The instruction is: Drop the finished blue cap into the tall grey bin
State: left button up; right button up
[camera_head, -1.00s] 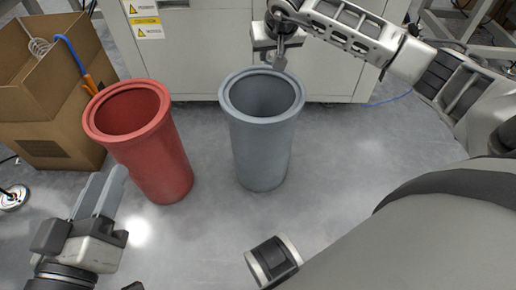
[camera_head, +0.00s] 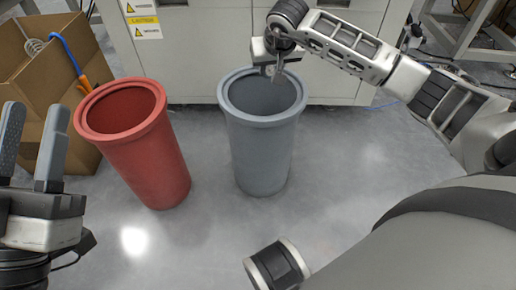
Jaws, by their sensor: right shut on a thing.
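The tall grey bin (camera_head: 262,150) stands upright on the floor in the middle, with its open top facing me. My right gripper (camera_head: 276,72) reaches in from the upper right and points down over the back of the bin's opening. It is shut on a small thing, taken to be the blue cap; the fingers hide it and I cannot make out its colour. My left gripper (camera_head: 32,145) is at the left edge, fingers up and apart, open and empty, away from the grey bin.
A red bin (camera_head: 150,160) stands upright just left of the grey one. A cardboard box (camera_head: 45,65) with a blue-and-orange tool is at the upper left. A pale cabinet (camera_head: 190,50) stands behind the bins. The floor in front of the bins is clear.

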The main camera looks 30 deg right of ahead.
jog(key=o, duration=0.7)
jog(key=shift+o, duration=0.2)
jog(key=shift+s+r, duration=0.1)
jog(key=shift+r, duration=0.15)
pick_arm(q)
notch_tip(320, 180, down, 9)
jog(key=s+n+g+y+p, duration=0.2)
jog(key=n+g+y+p, duration=0.2)
jog(key=n+g+p, duration=0.1)
jog(key=shift+d+n+y+p, duration=0.35)
jog(key=shift+n+p, duration=0.25)
jog(key=shift+n, duration=0.3)
pick_arm(e)
jog(key=v, duration=1.5)
pick_arm(q)
jog(key=shift+w, duration=0.1)
pick_arm(e)
jog(key=shift+s+r, duration=0.15)
